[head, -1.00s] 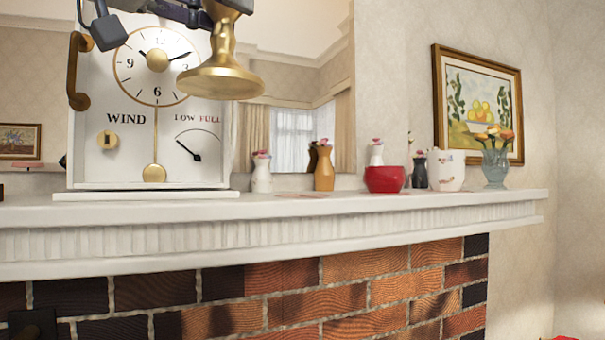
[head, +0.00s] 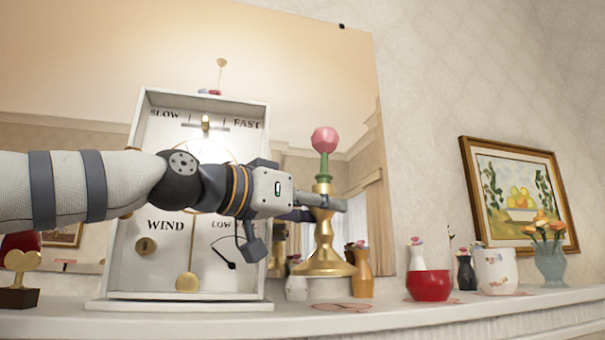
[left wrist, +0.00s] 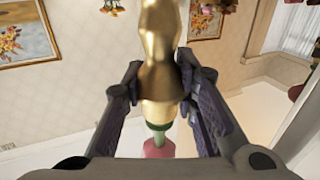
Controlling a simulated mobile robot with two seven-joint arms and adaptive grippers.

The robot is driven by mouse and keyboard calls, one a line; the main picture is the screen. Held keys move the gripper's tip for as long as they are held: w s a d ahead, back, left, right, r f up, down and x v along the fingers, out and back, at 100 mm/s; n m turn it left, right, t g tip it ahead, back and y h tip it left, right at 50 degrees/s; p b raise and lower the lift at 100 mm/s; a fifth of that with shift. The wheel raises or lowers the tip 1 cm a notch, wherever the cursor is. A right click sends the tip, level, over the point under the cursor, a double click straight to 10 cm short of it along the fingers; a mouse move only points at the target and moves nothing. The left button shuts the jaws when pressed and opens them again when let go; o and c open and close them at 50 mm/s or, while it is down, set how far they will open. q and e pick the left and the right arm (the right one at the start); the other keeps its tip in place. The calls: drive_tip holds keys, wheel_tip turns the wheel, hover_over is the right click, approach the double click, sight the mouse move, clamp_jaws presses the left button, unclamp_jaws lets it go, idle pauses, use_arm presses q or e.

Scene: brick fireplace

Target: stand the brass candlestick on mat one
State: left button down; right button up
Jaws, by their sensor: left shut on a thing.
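The brass candlestick (head: 323,235) is upright above the mantel, right of the clock, with a green stem and round pink top. My left gripper (head: 325,203) is shut on its upper part. In the left wrist view the brass shaft (left wrist: 160,65) stands between the two fingers (left wrist: 160,85). A thin pinkish mat (head: 340,306) lies on the mantel shelf below the candlestick's wide base. The base looks clear of the shelf. I cannot read any number on the mat. My right gripper is not in view.
The white clock (head: 155,265) stands on the left. Small vases, an amber one (head: 361,280) among them, stand close behind the candlestick. A red bowl (head: 429,285), a white cup (head: 496,270) and a glass flower vase (head: 551,263) are farther right. The shelf (head: 380,320) is bare in front.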

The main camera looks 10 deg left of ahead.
sight(317, 236)
use_arm(q)
drive_tip(key=shift+d, duration=0.1)
drive_tip(key=f, duration=0.3)
drive_tip(key=shift+w+d, duration=0.3)
drive_tip(key=shift+w, duration=0.05)
drive_tip(key=shift+f, duration=0.4)
drive_tip(key=shift+f, duration=0.15)
drive_tip(key=c, duration=1.6)
unclamp_jaws()
drive_tip(key=shift+w+f, duration=0.1)
drive_tip(key=shift+f, duration=0.15)
drive_tip(key=shift+o, duration=0.2)
